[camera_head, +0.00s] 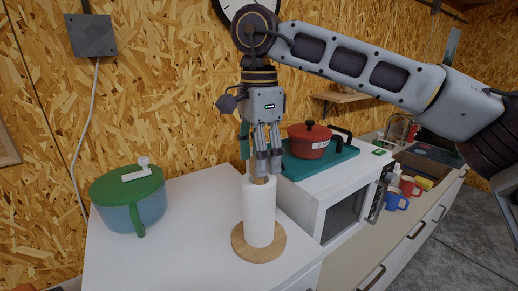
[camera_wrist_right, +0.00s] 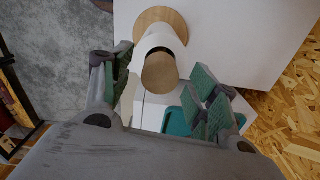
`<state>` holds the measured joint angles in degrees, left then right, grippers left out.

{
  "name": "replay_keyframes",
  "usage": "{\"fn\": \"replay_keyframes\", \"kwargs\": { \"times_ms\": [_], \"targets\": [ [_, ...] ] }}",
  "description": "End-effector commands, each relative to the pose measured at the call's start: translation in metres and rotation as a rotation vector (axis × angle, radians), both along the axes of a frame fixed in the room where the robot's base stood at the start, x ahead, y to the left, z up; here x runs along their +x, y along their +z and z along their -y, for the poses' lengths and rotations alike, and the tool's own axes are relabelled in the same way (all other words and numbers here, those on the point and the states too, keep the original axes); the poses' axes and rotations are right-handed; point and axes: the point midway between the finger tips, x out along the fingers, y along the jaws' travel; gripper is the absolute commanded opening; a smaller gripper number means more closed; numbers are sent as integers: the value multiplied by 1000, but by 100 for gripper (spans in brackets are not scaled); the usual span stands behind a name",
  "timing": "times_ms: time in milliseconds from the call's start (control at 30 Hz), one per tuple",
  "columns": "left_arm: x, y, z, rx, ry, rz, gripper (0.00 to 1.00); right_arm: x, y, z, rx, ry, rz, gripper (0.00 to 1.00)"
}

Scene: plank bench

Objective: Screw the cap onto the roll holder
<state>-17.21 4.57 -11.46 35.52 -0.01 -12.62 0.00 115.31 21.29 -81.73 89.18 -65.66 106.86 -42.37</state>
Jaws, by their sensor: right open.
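The roll holder has a round wooden base (camera_head: 277,244) and stands upright on the white worktop, carrying a white paper roll (camera_head: 259,215). A wooden cap (camera_wrist_right: 160,72) shows as a round disc at the top end of the roll in the wrist view. In the head view a little of its wood shows below the fingers. My right gripper (camera_head: 266,160) points straight down over the top of the roll. Its fingers stand apart on either side of the cap in the wrist view, with gaps showing. Whether the cap's thread is engaged is hidden. My left gripper is not in view.
A blue pot with a green lid (camera_head: 127,185) stands to the left. A white microwave (camera_head: 318,205) is close on the right, with a teal board (camera_head: 293,170) and red pot (camera_head: 310,142) on top. Mugs (camera_head: 396,202) stand further right. The worktop front left is clear.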

Motion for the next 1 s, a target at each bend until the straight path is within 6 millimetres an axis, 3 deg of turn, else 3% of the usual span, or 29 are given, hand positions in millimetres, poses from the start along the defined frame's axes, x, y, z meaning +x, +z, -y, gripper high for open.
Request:
{"fn": "replay_keyframes", "kwargs": {
  "times_ms": [200,600,1000],
  "targets": [
    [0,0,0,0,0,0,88,0,0,0,0,0,0,59],
    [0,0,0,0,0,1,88,0,0,0,0,0,0,8],
    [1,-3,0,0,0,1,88,0,-1,0,1,-135,0,7]
  ]
}}
